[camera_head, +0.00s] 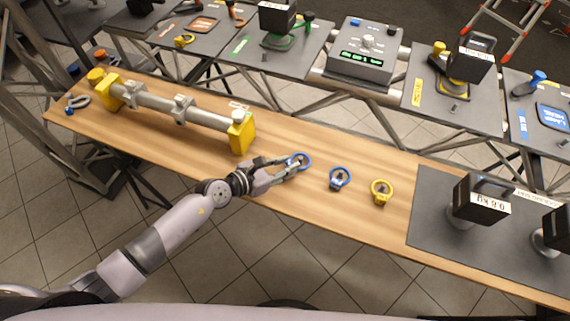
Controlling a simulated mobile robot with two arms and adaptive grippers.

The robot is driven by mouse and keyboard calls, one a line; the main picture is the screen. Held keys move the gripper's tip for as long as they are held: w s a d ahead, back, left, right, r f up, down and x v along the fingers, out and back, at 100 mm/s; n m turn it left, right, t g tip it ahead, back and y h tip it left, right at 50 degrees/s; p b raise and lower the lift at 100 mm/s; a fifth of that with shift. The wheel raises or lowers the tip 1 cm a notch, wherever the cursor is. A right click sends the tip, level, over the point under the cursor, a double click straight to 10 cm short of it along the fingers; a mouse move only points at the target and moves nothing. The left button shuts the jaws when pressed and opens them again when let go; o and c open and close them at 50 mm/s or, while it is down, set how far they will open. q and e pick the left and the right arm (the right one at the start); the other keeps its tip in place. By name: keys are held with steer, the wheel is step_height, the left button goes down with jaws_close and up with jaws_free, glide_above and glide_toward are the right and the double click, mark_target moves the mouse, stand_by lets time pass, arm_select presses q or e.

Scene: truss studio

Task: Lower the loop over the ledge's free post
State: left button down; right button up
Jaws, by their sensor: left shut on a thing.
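My left gripper (289,166) is low over the wooden bench, its fingers shut on a blue loop (303,157). The loop is at the fingertips; I cannot tell if it touches the wood. A second blue loop (340,178) and a yellow loop (381,191) rest on the bench to the right, apart from the gripper. Beyond the bench, grey panels carry short bare posts: one on the green-marked panel (264,57), one on the yellow-marked panel (454,108), one at the right edge (562,143). I cannot tell which is the ledge's free post. My right gripper is out of view.
A grey bar with yellow end blocks (240,133) lies on the bench's left part. Black weights (478,200) stand on a dark mat (430,217) at right. A grey box with green displays (364,52) and more weights stand behind. A truss gap separates bench and panels.

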arm_select(q)
steer(key=shift+f, duration=0.15)
stand_by(0.3)
steer(key=c, duration=1.2)
jaws_free()
steer(key=shift+c, duration=0.2)
steer(key=v, duration=1.1)
steer(key=shift+s+a+r, duration=0.25)
steer(key=shift+a+r, duration=0.05)
